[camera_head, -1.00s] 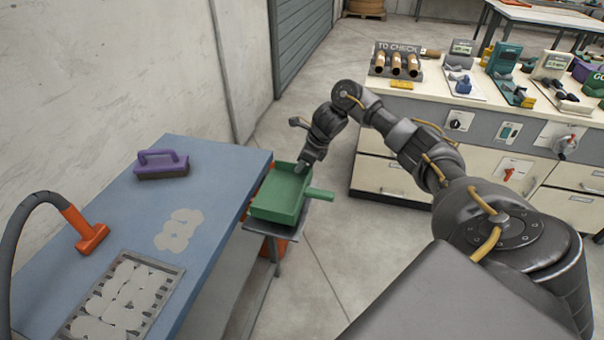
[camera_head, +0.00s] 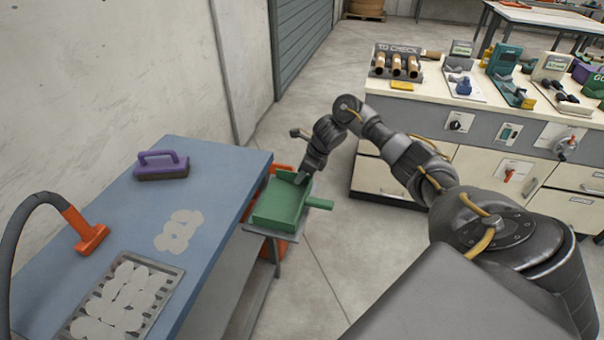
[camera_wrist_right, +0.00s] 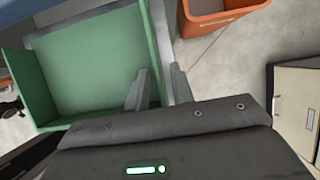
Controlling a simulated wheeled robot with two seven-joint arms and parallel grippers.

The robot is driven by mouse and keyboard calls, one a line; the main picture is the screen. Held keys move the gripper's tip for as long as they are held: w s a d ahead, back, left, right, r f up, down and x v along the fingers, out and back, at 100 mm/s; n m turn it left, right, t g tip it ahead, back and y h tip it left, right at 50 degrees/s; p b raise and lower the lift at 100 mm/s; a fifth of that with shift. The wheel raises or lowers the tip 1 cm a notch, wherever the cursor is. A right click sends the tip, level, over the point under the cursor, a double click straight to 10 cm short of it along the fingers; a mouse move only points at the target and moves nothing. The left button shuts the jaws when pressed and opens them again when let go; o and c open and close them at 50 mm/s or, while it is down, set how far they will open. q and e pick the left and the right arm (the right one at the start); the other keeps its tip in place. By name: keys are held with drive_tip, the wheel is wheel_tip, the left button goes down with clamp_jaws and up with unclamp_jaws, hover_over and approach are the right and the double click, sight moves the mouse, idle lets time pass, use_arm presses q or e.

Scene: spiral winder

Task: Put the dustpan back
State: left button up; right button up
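The green dustpan (camera_head: 277,207) is at the right edge of the blue table, over a small grey shelf (camera_head: 289,238). Its handle points right. I cannot tell whether it rests fully on the shelf. My right gripper (camera_head: 301,180) is at the pan's far right rim. In the right wrist view, the gripper's fingers (camera_wrist_right: 160,88) stand on either side of the wall of the dustpan (camera_wrist_right: 92,62), with the wall between them. My left gripper is not in view.
The blue table (camera_head: 215,170) holds a purple-handled brush (camera_head: 162,165), an orange nozzle on a hose (camera_head: 88,235) and a grate (camera_head: 165,290). An orange bin (camera_wrist_right: 212,18) is below the shelf. A cabinet with tools (camera_head: 480,125) stands right. The floor between is clear.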

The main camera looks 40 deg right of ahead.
drive_tip(key=shift+r, duration=0.2)
drive_tip(key=p+v, duration=0.1)
drive_tip(key=v, duration=1.1)
drive_tip(key=shift+p, duration=0.3)
drive_tip(key=shift+s+d, duration=0.1)
